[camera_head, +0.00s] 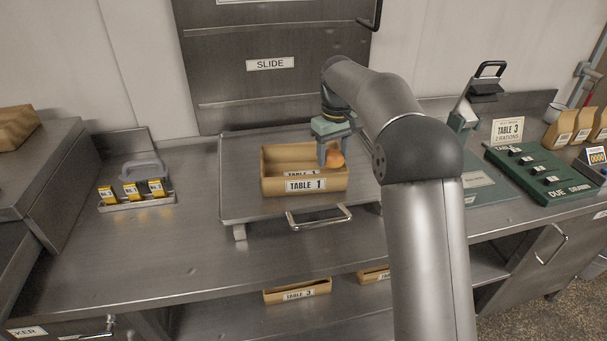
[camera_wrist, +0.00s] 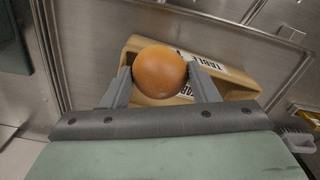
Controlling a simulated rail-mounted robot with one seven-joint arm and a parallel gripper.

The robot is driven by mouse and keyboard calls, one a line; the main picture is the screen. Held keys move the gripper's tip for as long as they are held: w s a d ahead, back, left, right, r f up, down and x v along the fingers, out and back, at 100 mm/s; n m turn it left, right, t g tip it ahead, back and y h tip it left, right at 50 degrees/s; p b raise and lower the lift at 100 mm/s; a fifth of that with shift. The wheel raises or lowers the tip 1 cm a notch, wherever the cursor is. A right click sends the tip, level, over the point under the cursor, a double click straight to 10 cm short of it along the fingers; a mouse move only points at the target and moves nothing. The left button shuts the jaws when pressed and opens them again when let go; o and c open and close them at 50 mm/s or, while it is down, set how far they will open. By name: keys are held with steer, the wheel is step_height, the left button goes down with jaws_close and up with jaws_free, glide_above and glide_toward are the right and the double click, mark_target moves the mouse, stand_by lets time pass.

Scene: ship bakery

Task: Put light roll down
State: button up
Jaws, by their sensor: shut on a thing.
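My gripper (camera_head: 331,158) is shut on a round orange-brown roll (camera_head: 335,159). In the wrist view the roll (camera_wrist: 160,71) sits between the two grey fingers. The gripper points down over the right part of a tan box marked TABLE 1 (camera_head: 304,186). This box also shows behind the roll in the wrist view (camera_wrist: 235,84). Whether the roll touches the box floor I cannot tell. A second TABLE 1 label shows inside the box, partly hidden by its front wall.
The box stands on a raised metal tray (camera_head: 240,208) with a front handle. A rack with yellow tags (camera_head: 137,197) stands to the left. A green panel (camera_head: 545,172) and a TABLE 3 sign (camera_head: 508,131) are at the right. Another box marked TABLE 3 (camera_head: 297,292) lies on the lower shelf.

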steer(key=s+a+r+n, duration=0.2)
steer(key=a, duration=0.7)
steer(key=s+a+r+n, duration=0.1)
steer(key=a+n, duration=0.1)
steer(key=a, duration=0.6)
steer(key=p, duration=0.4)
glide_toward(302, 167)
steer(key=s, duration=0.1)
steer(key=s+f, duration=0.1)
steer(key=s, duration=0.3)
steer(key=shift+a+f, duration=0.25)
steer(key=shift+f, duration=0.15)
steer(key=shift+w+d+f+p, duration=0.35)
steer(key=shift+d+f+p, duration=0.05)
steer(key=shift+f, duration=1.95)
steer(key=shift+f, duration=0.15)
steer(key=o, duration=1)
steer(key=shift+o, duration=0.2)
